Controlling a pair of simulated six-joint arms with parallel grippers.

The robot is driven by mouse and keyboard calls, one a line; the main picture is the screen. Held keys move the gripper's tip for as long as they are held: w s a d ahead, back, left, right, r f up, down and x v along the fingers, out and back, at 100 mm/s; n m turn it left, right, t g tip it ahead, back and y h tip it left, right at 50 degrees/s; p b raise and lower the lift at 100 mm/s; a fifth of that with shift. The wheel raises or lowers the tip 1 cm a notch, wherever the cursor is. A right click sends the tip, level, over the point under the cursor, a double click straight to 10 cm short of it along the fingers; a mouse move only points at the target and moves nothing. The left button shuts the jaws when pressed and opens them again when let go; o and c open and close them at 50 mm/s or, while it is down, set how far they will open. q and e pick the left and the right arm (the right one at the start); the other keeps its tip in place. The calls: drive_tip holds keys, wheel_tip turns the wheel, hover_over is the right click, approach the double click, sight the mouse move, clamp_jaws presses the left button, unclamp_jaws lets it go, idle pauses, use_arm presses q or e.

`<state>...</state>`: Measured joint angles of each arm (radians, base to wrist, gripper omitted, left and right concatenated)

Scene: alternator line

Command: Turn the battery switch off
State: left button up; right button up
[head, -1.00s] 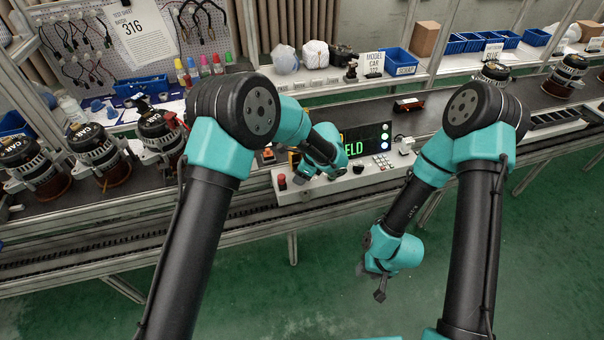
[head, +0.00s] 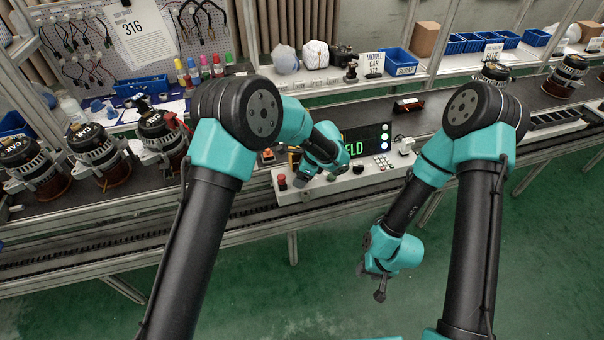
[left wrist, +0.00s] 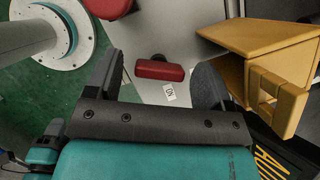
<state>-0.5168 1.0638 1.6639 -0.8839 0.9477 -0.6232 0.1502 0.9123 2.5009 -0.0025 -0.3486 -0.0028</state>
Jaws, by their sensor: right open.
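The battery switch is a red bar handle (left wrist: 160,71) on a pale panel in the left wrist view, with a small "ON" label (left wrist: 169,94) beside it. My left gripper (left wrist: 157,80) is open, with one finger on each side of the red handle. A gap shows on both sides, and contact cannot be seen. In the head view the left wrist covers the switch on the control panel (head: 340,187). My right gripper (head: 371,282) is open and empty, hanging over the green floor in front of the line.
A yellow block with a handle-like loop (left wrist: 275,45) stands close to the right finger in the left wrist view. A red button (head: 281,182) is at the panel's left end, a keypad (head: 385,162) at its right. Several alternators (head: 95,155) stand on the left.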

idle(0.5)
use_arm(q)
drive_tip(key=m+t, duration=0.1)
drive_tip(key=m, duration=0.2)
drive_tip(key=m+t+h, duration=0.1)
drive_tip(key=m, duration=0.2)
drive_tip(key=shift+s, duration=0.1)
drive_tip(key=m+h, duration=0.1)
drive_tip(key=m, duration=0.2)
drive_tip(key=m+t+h, duration=0.1)
drive_tip(key=m, duration=0.1)
drive_tip(key=shift+a+m, duration=0.15)
drive_tip(key=shift+m, duration=0.25)
drive_tip(key=shift+s+r, duration=0.1)
drive_tip(key=shift+r, duration=0.25)
drive_tip(key=v, duration=1.6)
drive_tip(key=s+a+f+n+g+h, duration=0.2)
drive_tip(key=s+a+f+n+h, duration=0.1)
drive_tip(key=s+a+f+n, duration=0.4)
drive_tip(key=s+a+f+n+g+h, duration=0.2)
drive_tip(key=s+a+f+n, duration=0.6)
drive_tip(key=a+f+n, duration=0.6)
wheel_tip(320, 180, down, 6)
drive_tip(key=n, duration=0.5)
drive_tip(key=shift+s+a+r+h, duration=0.2)
drive_tip(key=shift+s+a+h, duration=0.1)
drive_tip(key=shift+s+h, duration=0.1)
